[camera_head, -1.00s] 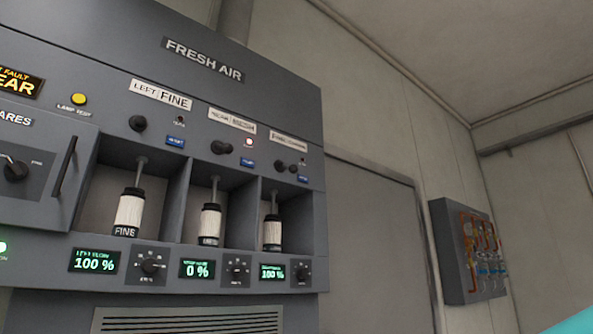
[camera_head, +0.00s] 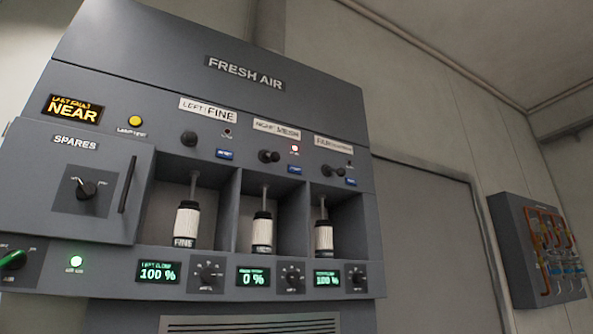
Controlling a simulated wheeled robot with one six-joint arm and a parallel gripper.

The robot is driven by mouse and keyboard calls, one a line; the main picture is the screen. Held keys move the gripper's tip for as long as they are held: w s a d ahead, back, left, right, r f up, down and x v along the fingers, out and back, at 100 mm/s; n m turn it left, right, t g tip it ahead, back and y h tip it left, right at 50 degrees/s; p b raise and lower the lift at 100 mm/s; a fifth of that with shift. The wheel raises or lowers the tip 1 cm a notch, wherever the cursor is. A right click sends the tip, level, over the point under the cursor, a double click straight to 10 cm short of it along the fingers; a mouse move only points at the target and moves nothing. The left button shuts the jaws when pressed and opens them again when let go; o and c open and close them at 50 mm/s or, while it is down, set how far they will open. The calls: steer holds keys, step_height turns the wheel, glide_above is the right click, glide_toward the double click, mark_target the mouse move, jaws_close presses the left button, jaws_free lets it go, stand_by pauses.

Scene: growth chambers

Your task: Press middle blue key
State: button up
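The grey FRESH AIR cabinet (camera_head: 245,110) fills the left and middle of the view. Three small blue keys sit in a row under its white labels. The display under the middle bay (camera_head: 253,277) reads 0 %; the outer two read 100 %. My gripper is not in view.
Three bays hold white cylinders, such as the middle one (camera_head: 261,233). A panel with orange and blue pipes (camera_head: 545,250) is on the right wall. A grey door (camera_head: 440,240) lies between.

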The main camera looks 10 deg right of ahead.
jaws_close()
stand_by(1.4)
